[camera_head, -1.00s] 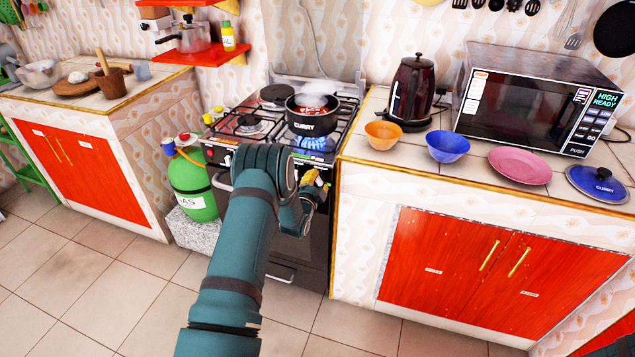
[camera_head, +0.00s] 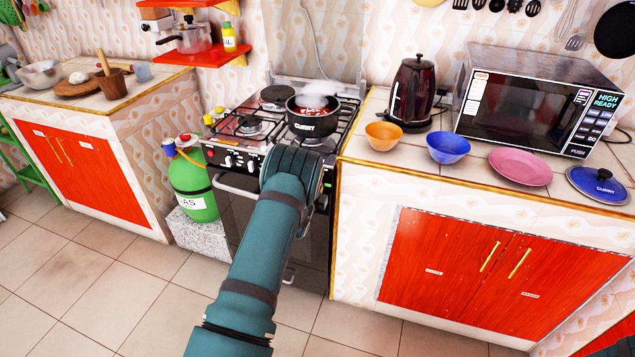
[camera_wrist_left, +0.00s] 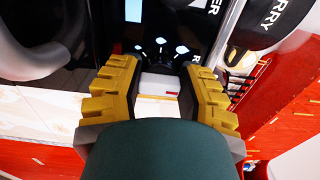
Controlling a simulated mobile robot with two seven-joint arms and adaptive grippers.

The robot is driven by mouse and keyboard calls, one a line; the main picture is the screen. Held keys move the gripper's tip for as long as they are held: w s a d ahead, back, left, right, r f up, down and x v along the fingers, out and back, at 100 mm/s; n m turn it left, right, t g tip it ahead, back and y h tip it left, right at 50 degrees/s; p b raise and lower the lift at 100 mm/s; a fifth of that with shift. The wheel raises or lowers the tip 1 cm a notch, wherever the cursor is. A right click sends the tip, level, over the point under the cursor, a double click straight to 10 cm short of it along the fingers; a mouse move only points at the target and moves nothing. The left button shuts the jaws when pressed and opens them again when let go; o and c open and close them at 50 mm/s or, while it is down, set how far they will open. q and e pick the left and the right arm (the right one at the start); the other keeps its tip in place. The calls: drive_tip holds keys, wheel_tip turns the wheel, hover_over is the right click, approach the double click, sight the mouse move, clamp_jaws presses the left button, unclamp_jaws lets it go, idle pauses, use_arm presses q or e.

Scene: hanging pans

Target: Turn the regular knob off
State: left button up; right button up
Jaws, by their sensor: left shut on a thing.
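The stove (camera_head: 278,120) stands in the middle of the head view, with several white-marked knobs (camera_head: 238,162) showing on the left part of its front panel. My left arm covers the right part of that panel and hides my left gripper's fingertips. Which label this knob bears cannot be read. A black pot marked CURRY (camera_head: 313,118) sits on the front right burner, and no flame shows under it. My right gripper is not in view.
A green gas bottle (camera_head: 193,185) stands left of the stove. The oven handle (camera_head: 233,188) sticks out below the panel. The counter on the right holds an orange bowl (camera_head: 383,136), a blue bowl (camera_head: 448,147), a kettle (camera_head: 412,95) and a microwave (camera_head: 540,100).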

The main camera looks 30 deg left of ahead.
use_arm(q)
drive_tip(key=shift+a+r, duration=0.1)
drive_tip(key=shift+r, duration=0.05)
drive_tip(key=o, duration=1.2)
drive_tip(key=shift+s, duration=0.1)
drive_tip(key=v, duration=1.2)
